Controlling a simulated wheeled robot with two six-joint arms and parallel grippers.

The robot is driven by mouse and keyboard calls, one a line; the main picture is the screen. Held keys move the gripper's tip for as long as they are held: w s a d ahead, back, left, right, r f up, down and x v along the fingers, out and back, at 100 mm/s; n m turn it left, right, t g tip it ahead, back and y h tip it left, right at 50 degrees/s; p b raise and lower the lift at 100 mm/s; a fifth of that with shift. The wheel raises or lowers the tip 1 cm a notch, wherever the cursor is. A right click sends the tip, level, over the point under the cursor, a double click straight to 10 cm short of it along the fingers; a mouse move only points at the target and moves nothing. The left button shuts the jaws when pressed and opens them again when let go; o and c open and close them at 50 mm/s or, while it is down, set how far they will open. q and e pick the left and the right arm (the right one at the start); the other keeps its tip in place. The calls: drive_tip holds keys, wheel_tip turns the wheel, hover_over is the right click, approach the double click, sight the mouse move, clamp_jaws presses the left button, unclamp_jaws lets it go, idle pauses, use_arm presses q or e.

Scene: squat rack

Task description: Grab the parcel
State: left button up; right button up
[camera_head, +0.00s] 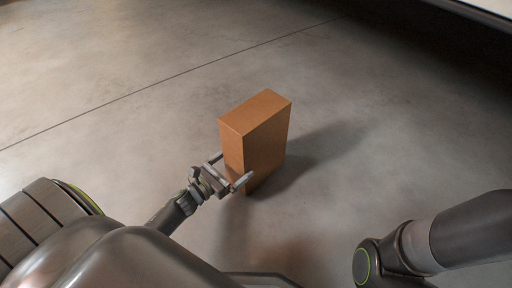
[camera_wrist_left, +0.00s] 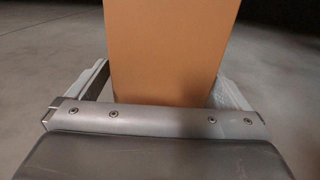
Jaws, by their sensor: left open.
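The parcel (camera_head: 264,138) is a plain brown box standing upright on the floor in the middle of the head view. My left gripper (camera_head: 231,171) is open at the parcel's near lower left side, with one finger on each side of its near edge. In the left wrist view the parcel (camera_wrist_left: 168,50) fills the space between the two open fingers, close in front of the palm. I cannot tell whether the fingers touch it. My right gripper is out of view; only part of my right arm shows at the lower right.
The grey concrete floor (camera_head: 130,75) around the parcel is clear, with a thin dark seam running across it behind the parcel. A pale edge with a dark shadow beneath it (camera_head: 482,12) lies at the far upper right.

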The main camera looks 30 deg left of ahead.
use_arm(q)
drive_tip(key=x, duration=0.1)
drive_tip(key=b+x, duration=0.1)
drive_tip(key=x, duration=0.3)
drive_tip(key=shift+w+d+r+b, duration=0.1)
drive_tip(key=shift+d+r+b, duration=0.05)
drive_tip(key=shift+r+b, duration=0.15)
drive_tip(key=c, duration=0.9)
drive_tip(key=shift+c, duration=1.2)
drive_tip(key=shift+r, duration=0.15)
